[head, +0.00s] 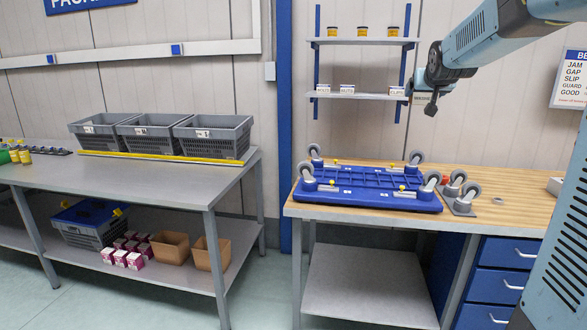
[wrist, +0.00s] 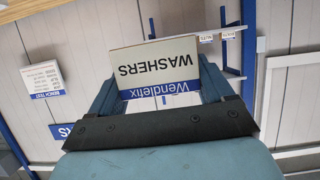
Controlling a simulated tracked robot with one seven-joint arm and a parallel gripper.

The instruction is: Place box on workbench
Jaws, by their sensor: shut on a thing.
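My gripper (head: 433,84) is shut on a white and blue box (wrist: 155,62) marked WASHERS, which appears upside down in the wrist view between the two fingers (wrist: 158,88). In the head view the box (head: 424,99) hangs in the air beside the right end of the lower wall shelf, partly hidden by the gripper. The workbench (head: 520,212) with a wooden top and blue drawers is below, well apart from the box.
Bare wood lies right and behind. Small boxes (head: 347,89) stand on the lower shelf (head: 365,97). A grey bench (head: 150,176) with bins is at left.

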